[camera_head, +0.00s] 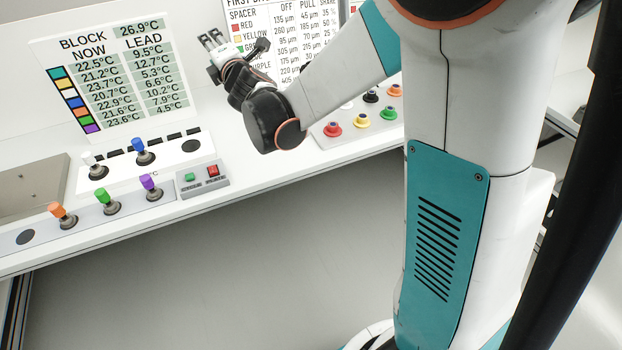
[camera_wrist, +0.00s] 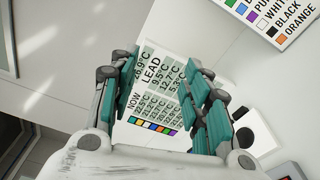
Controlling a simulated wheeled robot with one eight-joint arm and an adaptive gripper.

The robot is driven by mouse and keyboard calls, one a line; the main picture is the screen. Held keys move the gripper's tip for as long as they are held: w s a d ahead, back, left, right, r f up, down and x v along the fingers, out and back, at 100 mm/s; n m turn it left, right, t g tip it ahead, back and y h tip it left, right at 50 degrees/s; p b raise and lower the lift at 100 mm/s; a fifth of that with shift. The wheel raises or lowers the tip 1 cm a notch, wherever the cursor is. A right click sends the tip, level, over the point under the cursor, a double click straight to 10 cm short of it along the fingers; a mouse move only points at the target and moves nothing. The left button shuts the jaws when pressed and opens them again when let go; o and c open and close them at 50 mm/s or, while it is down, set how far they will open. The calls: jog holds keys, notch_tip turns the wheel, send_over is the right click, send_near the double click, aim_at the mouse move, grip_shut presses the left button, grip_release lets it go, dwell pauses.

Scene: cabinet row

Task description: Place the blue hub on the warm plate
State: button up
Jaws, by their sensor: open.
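The blue hub (camera_head: 145,157), a blue cap on a dark, metallic round base, stands upright on the rear white plate (camera_head: 115,175) in the head view. A white hub (camera_head: 93,163) stands to its left, and a bare dark disc (camera_head: 190,146) lies to its right. The front grey plate (camera_head: 85,213) carries orange (camera_head: 62,215), green (camera_head: 106,201) and purple (camera_head: 150,187) hubs and another bare disc (camera_head: 25,237). No readable label shows which plate is warm. My gripper (camera_head: 210,40) is open and empty, above and right of the blue hub; its fingers show in the wrist view (camera_wrist: 160,85).
A temperature board (camera_head: 115,75) stands behind the plates. A button box (camera_head: 203,180) with green and red buttons sits right of them. A tray of coloured spacers (camera_head: 362,120) lies farther right, beside my arm. A recessed metal bin (camera_head: 30,188) is at left.

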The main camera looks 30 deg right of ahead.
jog(key=s+d+m+g+h, duration=0.2)
jog(key=s+d+m+g, duration=0.15)
jog(key=s+m, duration=0.4)
jog(key=s+d+m+g+h, duration=0.15)
jog(key=s+d+m, duration=0.3)
jog(key=s, duration=0.65)
jog(key=s+a+f+m+g+y, duration=0.1)
jog(key=s+f+m, duration=0.3)
jog(key=s, duration=0.6)
jog(key=s+a+f+m+g+y, duration=0.2)
jog(key=s+f+m+g, duration=0.2)
jog(key=s, duration=0.7)
notch_tip(320, 180, down, 2)
jog(key=shift+s+f+m+g, duration=0.15)
jog(key=shift+m+g, duration=0.15)
jog(key=shift+m, duration=0.3)
